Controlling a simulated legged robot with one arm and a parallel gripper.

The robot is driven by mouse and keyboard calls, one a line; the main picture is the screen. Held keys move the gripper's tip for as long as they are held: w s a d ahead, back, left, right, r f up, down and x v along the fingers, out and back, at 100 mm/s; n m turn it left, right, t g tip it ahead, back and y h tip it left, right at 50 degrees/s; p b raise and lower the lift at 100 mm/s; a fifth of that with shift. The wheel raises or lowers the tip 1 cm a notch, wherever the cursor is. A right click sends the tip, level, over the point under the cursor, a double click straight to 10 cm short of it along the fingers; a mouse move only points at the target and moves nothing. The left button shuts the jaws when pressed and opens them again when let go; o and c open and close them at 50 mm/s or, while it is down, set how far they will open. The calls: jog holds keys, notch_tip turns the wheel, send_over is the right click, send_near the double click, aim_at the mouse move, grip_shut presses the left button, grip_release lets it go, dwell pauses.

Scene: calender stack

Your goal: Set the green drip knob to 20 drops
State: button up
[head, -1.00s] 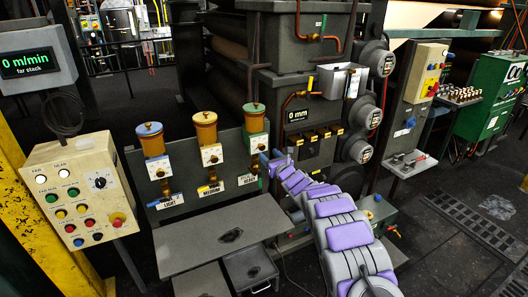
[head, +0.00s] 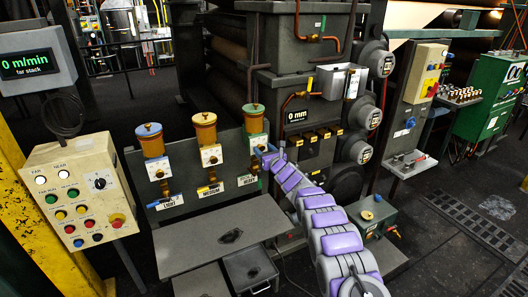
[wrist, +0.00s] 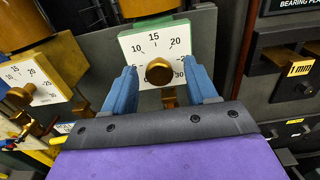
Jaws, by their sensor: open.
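The green drip knob is a round brass knob (wrist: 159,71) on a white dial plate (wrist: 154,45) with a green border, in the wrist view. The marks 15, 20 and 30 read clearly; others are partly hidden. I cannot make out the knob's pointer. My gripper (wrist: 161,69) has two blue fingers spread apart, one to each side of the knob, with a visible gap to it. In the head view my gripper (head: 270,159) is just below the green-rimmed dial (head: 258,140), under the green-lidded oiler (head: 252,119).
The middle oiler's yellow-edged dial (wrist: 36,82) is close on the left in the wrist view. A blue-lidded oiler (head: 150,138) stands farther left. A grey bench (head: 215,238) lies below the oilers.

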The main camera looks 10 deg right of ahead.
jog(key=c, duration=1)
